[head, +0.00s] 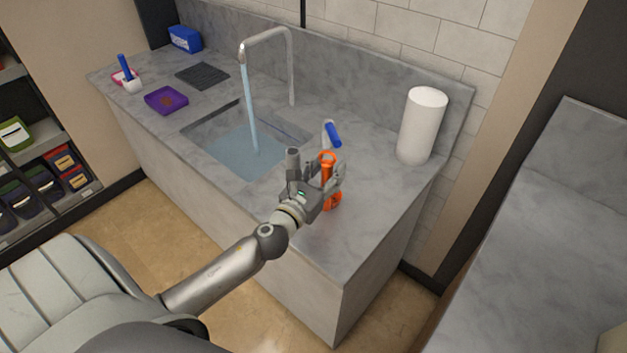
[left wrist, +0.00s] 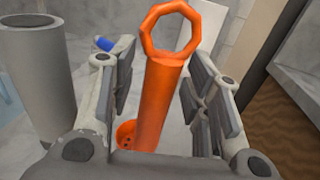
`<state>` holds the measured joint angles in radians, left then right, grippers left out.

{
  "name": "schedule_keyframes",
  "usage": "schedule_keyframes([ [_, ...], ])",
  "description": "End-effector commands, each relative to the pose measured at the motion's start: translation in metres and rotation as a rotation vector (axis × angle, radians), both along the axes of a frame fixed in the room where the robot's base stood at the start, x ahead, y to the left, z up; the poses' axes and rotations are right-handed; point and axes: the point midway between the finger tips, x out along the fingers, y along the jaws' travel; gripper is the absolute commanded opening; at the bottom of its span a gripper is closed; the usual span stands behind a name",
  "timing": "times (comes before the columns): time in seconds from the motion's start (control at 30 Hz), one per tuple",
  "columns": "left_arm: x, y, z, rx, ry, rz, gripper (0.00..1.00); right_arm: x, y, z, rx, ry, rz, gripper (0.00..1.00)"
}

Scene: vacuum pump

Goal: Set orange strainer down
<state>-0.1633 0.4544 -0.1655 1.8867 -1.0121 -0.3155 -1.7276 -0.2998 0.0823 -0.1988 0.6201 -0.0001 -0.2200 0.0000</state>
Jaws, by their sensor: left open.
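The orange strainer (head: 331,200) stands on the grey counter to the right of the sink, with its ring-shaped handle end up. In the left wrist view the strainer (left wrist: 158,95) rises between my fingers, with its perforated lower part near the counter. My left gripper (head: 334,177) is open around the strainer's handle, with a visible gap on the right finger's side; contact on the left side is hard to tell. My right gripper is not in view.
A filled sink (head: 225,148) with running water lies left of the gripper. A blue-handled object (head: 333,134) is just behind it. A white paper roll (head: 422,125) stands at the back right. The counter's front right (head: 345,250) is clear.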

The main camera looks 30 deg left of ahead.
Motion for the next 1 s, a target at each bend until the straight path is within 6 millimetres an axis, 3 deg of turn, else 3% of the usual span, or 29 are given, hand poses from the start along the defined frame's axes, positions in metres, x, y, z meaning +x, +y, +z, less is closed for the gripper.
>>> schedule_keyframes([
  [0.6, -0.095, -0.003, -0.005, -0.001, 0.004, 0.0, 0.45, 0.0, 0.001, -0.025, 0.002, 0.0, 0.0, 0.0],
  [1.0, -0.117, -0.004, -0.002, -0.001, 0.002, 0.0, 0.45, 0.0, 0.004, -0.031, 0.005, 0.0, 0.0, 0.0],
])
